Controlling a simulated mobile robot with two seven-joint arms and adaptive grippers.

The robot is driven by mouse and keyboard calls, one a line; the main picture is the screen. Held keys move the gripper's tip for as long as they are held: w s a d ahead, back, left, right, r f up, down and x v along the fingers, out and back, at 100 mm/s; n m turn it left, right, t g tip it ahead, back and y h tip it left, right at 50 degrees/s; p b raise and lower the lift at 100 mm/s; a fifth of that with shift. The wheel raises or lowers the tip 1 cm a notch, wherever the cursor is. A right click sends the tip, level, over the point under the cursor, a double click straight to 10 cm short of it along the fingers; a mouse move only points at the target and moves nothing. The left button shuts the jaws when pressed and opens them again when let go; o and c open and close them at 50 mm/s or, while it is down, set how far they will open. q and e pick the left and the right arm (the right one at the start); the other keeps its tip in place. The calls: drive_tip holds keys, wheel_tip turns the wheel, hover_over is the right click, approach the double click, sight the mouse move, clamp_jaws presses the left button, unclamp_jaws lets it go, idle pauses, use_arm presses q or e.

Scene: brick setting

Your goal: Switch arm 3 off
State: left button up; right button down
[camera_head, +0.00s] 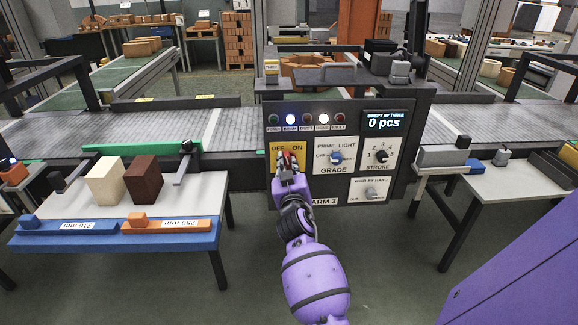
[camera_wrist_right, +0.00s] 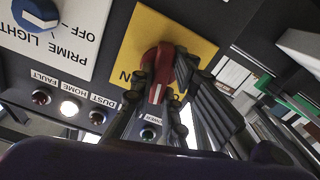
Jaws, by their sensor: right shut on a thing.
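The ARM 3 control box (camera_head: 352,112) stands at the conveyor in the middle of the head view. On its left is a yellow plate (camera_head: 276,149) marked OFF at left and ON at right; it also shows in the wrist view (camera_wrist_right: 196,42). A red switch knob (camera_wrist_right: 163,60) with a white mark sits on this plate. My right gripper (camera_head: 287,163) is shut on the knob, fingers on both sides of it. The white mark points down in the wrist view; I cannot tell exactly which label it meets. My left gripper is not in view.
Beside the switch are the GRADE knob (camera_head: 336,157), the STROKE knob (camera_head: 381,156) and a lower toggle (camera_head: 371,193). The display (camera_head: 384,122) reads 0 pcs. A table at left (camera_head: 66,204) holds a cream block (camera_head: 106,181) and a brown block (camera_head: 143,180).

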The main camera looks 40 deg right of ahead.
drive_tip(key=n, duration=0.5)
drive_tip(key=shift+n, duration=0.4)
idle(0.4)
drive_tip(key=c, duration=1.7)
unclamp_jaws()
drive_tip(key=shift+a, duration=0.1)
drive_tip(key=v, duration=1.2)
drive_tip(key=shift+f, duration=0.1)
drive_tip(key=shift+w, duration=0.1)
